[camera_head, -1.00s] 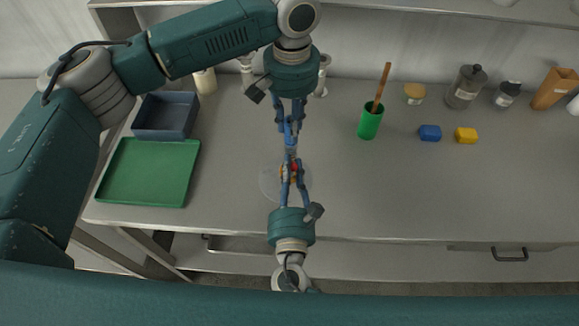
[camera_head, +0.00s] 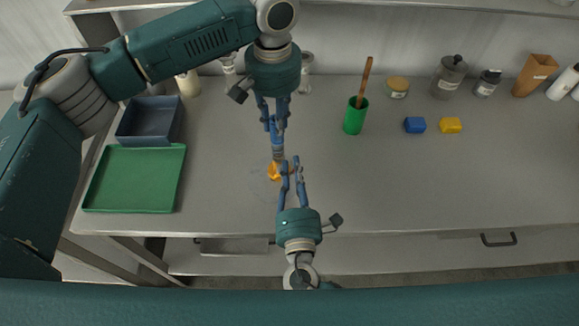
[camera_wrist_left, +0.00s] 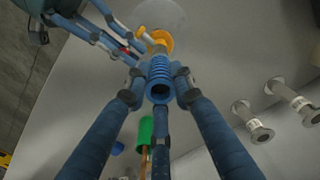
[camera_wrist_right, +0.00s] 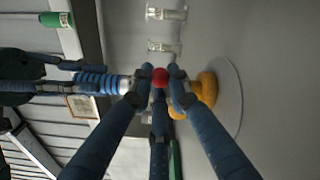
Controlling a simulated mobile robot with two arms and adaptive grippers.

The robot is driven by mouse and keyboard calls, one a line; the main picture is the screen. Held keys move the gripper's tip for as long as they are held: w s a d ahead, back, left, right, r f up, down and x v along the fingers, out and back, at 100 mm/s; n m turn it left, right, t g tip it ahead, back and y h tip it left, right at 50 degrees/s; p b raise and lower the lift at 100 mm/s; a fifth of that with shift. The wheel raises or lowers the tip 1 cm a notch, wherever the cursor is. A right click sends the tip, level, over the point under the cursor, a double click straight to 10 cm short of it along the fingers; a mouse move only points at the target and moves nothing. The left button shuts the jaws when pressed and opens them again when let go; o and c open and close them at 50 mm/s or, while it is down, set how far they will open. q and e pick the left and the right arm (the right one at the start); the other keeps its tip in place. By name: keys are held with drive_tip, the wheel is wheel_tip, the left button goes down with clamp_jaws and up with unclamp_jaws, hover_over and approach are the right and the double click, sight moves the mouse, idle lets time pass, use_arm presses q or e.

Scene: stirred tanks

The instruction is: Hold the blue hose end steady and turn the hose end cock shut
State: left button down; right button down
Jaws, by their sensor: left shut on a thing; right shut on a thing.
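The blue ribbed hose end (camera_wrist_left: 160,72) sits between the fingers of my left gripper (camera_head: 275,128), which is shut on it. It also shows at the left of the right wrist view (camera_wrist_right: 98,83). An orange fitting (camera_head: 274,174) is beyond the hose end, near a pale round disc (camera_wrist_right: 228,95). My right gripper (camera_head: 291,164) is beside the fitting, on its right in the head view. It is shut on a red knob (camera_wrist_right: 160,77), seen between its fingertips and taken as the cock's handle. The fingers hide how the knob joins the cock.
A green tray (camera_head: 135,180) and a grey-blue bin (camera_head: 150,120) stand at the left. A green cup with a stick (camera_head: 354,117), a blue block (camera_head: 415,125) and a yellow block (camera_head: 451,125) stand right of the arms. The counter's right front is clear.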

drive_tip(key=m, duration=0.1)
drive_tip(key=f+m, duration=0.1)
drive_tip(key=shift+d+m, duration=0.3)
drive_tip(key=shift+m, duration=0.1)
drive_tip(key=shift+d+f+m, duration=0.1)
drive_tip(key=shift+f+m, duration=0.25)
drive_tip(key=shift+m, duration=0.65)
drive_tip(key=shift+d+f+m, duration=0.1)
drive_tip(key=shift+f+m, duration=0.25)
drive_tip(key=shift+m, duration=0.65)
drive_tip(key=c, duration=1.6)
unclamp_jaws()
drive_tip(key=shift+s, duration=0.1)
drive_tip(key=s, duration=1.1)
drive_tip(key=shift+s+d, duration=0.35)
drive_tip(key=shift+s, duration=0.05)
